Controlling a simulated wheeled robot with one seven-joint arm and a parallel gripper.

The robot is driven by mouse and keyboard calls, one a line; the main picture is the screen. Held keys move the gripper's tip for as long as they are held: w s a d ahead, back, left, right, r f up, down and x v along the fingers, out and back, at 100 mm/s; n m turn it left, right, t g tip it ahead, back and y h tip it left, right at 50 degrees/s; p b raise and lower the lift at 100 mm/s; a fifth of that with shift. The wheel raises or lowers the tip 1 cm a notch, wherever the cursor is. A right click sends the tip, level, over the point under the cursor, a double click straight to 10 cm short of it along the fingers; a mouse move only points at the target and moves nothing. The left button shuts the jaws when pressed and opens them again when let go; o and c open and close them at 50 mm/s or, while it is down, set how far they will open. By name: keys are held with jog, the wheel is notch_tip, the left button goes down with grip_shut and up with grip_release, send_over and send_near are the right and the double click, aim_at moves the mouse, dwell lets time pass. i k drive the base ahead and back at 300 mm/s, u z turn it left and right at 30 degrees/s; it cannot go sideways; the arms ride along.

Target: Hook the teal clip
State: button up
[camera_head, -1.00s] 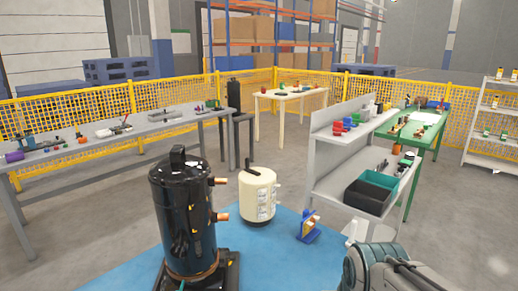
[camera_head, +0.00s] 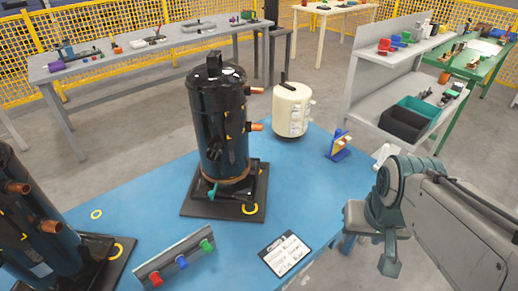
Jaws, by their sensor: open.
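A small teal-green piece (camera_head: 212,190), which may be the teal clip, shows at the foot of the black compressor (camera_head: 218,115), low on its left front side. I cannot tell whether it is fastened there. A grey rack (camera_head: 150,268) at the front of the blue surface holds a red, a blue and a green piece (camera_head: 207,245). My gripper (camera_head: 389,262) hangs at the lower right, near the right side of the blue surface, well apart from the compressor and the rack. It is open, and no object shows in it.
A second dark compressor (camera_head: 28,225) stands at the left edge. A cream tank (camera_head: 291,110), a blue stand (camera_head: 339,146) and a printed sheet (camera_head: 285,254) are on the blue surface (camera_head: 285,195). A grey shelf unit (camera_head: 365,85) with bins stands behind my arm.

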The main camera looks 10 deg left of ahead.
aim_at(212, 193)
jog(key=u, duration=0.55)
jog(key=k, duration=0.45)
jog(key=u, duration=0.55)
jog(key=i, duration=0.5)
jog(key=k, duration=1.1)
jog(key=z, duration=0.65)
jog(key=i, duration=1.35)
jog(key=u, duration=0.6)
